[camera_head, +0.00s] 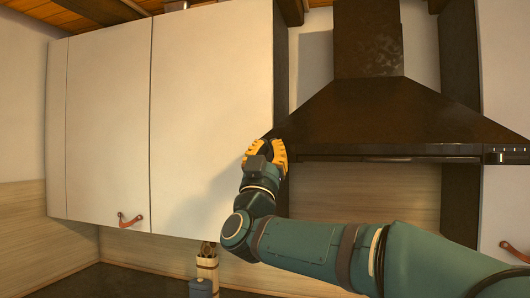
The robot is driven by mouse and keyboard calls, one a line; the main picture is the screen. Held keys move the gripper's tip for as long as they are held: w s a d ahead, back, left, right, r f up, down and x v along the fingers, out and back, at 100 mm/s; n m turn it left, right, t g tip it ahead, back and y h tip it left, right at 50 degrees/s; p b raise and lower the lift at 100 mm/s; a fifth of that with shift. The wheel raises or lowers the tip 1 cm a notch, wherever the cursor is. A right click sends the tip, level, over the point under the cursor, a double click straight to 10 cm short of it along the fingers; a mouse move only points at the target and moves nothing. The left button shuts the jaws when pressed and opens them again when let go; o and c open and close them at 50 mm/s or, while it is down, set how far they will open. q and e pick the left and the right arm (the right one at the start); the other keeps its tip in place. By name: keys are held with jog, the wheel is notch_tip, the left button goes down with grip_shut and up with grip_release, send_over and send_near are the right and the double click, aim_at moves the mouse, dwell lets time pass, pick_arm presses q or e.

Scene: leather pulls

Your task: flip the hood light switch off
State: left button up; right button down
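The dark range hood (390,122) hangs on the wall at the right. A small control strip (504,155) with several knobs or buttons sits on its front edge at the far right of the view. I cannot tell which one is the light switch or how it is set. My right gripper (267,147), with orange fingers, is raised at the hood's left lower corner, in front of the cabinet edge, far from the control strip. It is seen from behind, so its opening is hidden. No object shows in it. My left gripper is not in view.
White wall cabinets (205,110) with a leather pull (130,220) fill the left. Another leather pull (515,250) is at the right edge. A utensil holder (202,287) stands low on the dark counter. My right arm crosses below the hood.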

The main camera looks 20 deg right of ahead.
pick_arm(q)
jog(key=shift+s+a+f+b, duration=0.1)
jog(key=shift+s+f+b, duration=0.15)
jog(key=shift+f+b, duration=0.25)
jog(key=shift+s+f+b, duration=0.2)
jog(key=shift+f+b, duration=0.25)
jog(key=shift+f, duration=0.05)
pick_arm(e)
jog(key=s+r+v, duration=0.1)
jog(key=v, duration=0.9)
jog(key=shift+a, duration=0.3)
jog(key=shift+s+r, duration=0.1)
